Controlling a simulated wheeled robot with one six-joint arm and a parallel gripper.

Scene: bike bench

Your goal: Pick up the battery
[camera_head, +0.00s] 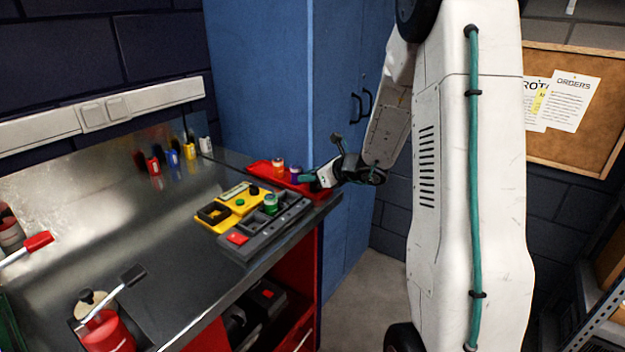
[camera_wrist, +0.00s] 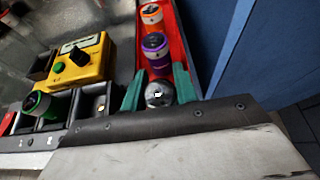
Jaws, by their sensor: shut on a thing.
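My gripper (camera_head: 308,179) is at the near right end of the red tray by the bench's edge. In the wrist view its two green fingers (camera_wrist: 159,86) are shut on a grey, silver-topped battery (camera_wrist: 159,96), one finger on each side. In the head view this battery is hidden by the gripper. A purple battery (camera_wrist: 156,52) stands upright in the tray just beyond the fingers, with an orange battery (camera_wrist: 151,18) behind it. A green battery (camera_head: 271,204) stands in a grey rack (camera_head: 262,238); it also shows in the wrist view (camera_wrist: 37,103).
The red tray (camera_wrist: 178,42) has low walls. A yellow device (camera_head: 227,213) with a black knob and green button stands left of it. The blue cabinet (camera_head: 262,85) rises close behind the tray. A red-headed tool (camera_head: 38,241) lies at the far left. The bench's middle is clear.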

